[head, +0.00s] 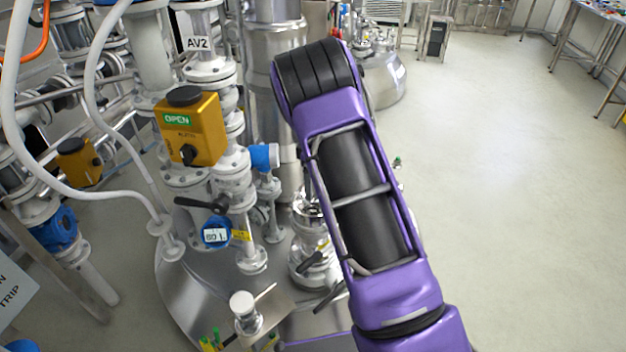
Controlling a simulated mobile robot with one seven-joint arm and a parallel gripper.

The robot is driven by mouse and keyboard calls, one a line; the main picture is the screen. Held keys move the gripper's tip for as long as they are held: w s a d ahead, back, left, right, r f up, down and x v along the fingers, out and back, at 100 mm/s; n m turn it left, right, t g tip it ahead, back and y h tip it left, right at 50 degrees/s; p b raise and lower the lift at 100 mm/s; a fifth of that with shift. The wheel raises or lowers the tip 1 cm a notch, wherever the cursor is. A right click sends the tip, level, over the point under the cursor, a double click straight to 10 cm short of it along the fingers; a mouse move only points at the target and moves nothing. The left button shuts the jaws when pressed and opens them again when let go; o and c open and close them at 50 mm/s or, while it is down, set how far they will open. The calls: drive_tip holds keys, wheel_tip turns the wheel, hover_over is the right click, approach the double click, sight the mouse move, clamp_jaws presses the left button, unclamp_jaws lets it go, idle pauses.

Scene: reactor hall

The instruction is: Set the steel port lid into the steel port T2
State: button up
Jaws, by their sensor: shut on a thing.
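My purple and black arm (362,190) crosses the middle of the head view, from the lower right up to a black joint. My gripper is not in view, so what it holds cannot be seen. I cannot make out the steel port lid. A steel vessel top (185,290) at the lower left carries several fittings, but I see no T2 mark. A short fitting with a round pale cap (243,303) stands on the vessel top near the bottom edge. My arm hides part of the area to its right.
White pipes and valves crowd the left, with a yellow actuator box (190,128) reading OPEN and a blue gauge (216,232). The AV2 label (197,44) hangs above. A rounded steel tank (385,80) stands behind my arm. The floor (500,190) at right is clear.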

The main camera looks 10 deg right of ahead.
drive_tip(key=shift+f, duration=1.35)
drive_tip(key=shift+f, duration=0.65)
idle(1.2)
drive_tip(key=o, duration=1.5)
wheel_tip(320, 180, up, 18)
drive_tip(key=shift+f, duration=0.25)
drive_tip(key=shift+w, duration=0.1)
